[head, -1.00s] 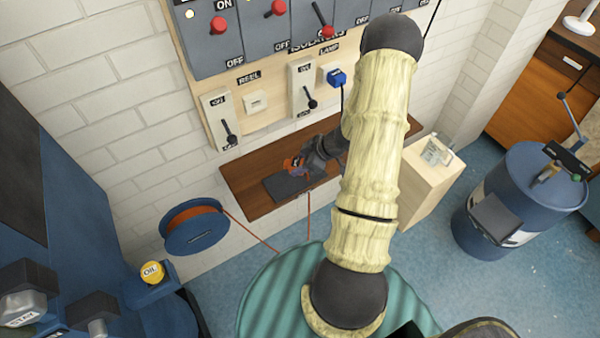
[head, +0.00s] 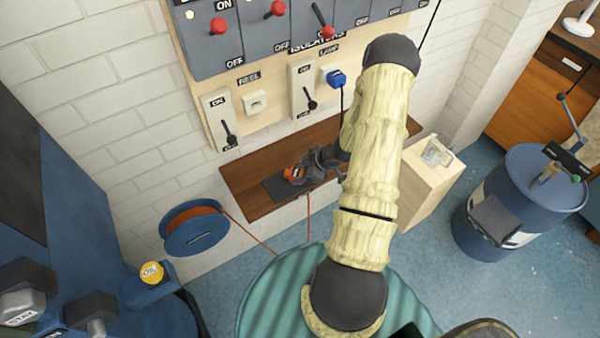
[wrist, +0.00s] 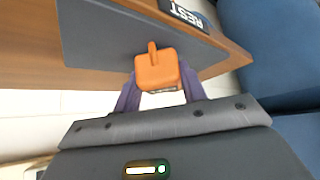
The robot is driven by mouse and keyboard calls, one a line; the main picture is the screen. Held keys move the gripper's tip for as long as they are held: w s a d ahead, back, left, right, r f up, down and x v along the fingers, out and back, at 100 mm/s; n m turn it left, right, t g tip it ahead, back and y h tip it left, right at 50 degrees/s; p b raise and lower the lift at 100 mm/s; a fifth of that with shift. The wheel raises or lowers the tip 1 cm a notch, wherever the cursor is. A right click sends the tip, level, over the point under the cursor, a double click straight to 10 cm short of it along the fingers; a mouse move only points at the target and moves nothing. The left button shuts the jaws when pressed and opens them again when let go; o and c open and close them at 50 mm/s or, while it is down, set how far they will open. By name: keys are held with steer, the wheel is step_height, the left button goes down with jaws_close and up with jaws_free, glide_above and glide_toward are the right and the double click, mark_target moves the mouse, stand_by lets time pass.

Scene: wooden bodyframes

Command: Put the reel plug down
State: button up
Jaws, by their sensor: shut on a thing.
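In the head view the orange plug (head: 294,172) shows at the tip of my gripper (head: 300,174), low over the dark pad (head: 273,190) on the brown wooden shelf (head: 238,172). My gripper is shut on the plug.
A label reading REST (wrist: 186,13) is by the pad. The blue cable reel (head: 195,228) hangs left of the shelf, its orange cord running right. The REEL socket (head: 255,102) is empty; a blue plug (head: 336,78) sits in the LAMP socket. A wooden box stands right.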

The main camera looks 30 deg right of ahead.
steer(key=shift+f, duration=0.15)
steer(key=o, duration=1.1)
steer(key=shift+r, duration=0.25)
steer(key=v, duration=1.2)
steer(key=shift+w, duration=0.15)
